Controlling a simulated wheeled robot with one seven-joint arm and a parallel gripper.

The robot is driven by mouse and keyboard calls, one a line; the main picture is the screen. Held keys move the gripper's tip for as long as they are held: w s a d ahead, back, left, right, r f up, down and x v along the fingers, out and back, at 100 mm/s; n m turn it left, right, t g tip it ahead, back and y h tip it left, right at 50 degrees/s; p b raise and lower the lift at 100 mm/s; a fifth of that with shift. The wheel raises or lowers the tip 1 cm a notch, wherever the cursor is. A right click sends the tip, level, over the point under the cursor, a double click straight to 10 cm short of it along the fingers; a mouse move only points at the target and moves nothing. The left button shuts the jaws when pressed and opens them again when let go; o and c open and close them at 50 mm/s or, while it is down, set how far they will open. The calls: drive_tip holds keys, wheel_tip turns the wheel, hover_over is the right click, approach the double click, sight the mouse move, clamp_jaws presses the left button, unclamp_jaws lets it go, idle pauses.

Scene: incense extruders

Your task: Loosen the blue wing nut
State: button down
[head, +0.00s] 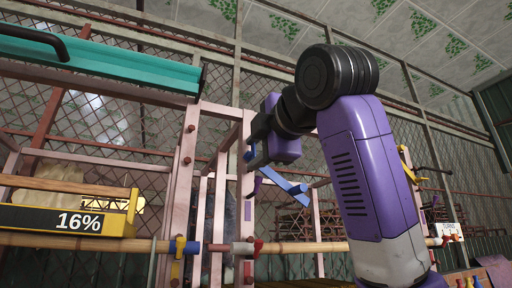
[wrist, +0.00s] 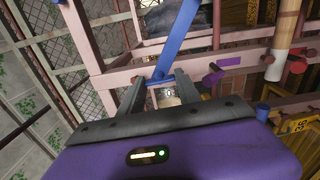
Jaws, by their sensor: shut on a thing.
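The blue wing nut shows in the wrist view as a long blue bar (wrist: 178,38) running up from between my fingertips. In the head view a blue lever-like piece (head: 290,187) with a wider end sticks out at the right of the pink frame post, just below my gripper. My gripper (head: 254,160) is at that post, its purple body tilted. In the wrist view my gripper (wrist: 160,84) has its two grey fingers on either side of the lower end of the blue bar and is shut on it. The nut's centre and thread are mostly hidden by the fingers.
The pink frame (head: 188,165) with red bolts stands close around my gripper. A teal bar (head: 100,62) and a black 16% panel (head: 70,219) are at left.

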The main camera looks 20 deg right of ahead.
drive_tip(key=shift+a+f+n, duration=0.15)
drive_tip(key=shift+f+n, duration=0.05)
drive_tip(key=shift+n, duration=0.3)
drive_tip(key=c, duration=0.8)
unclamp_jaws()
drive_tip(key=shift+r, duration=0.1)
drive_tip(key=shift+c, duration=0.2)
drive_tip(key=s+b, duration=0.2)
drive_tip(key=s, duration=0.6)
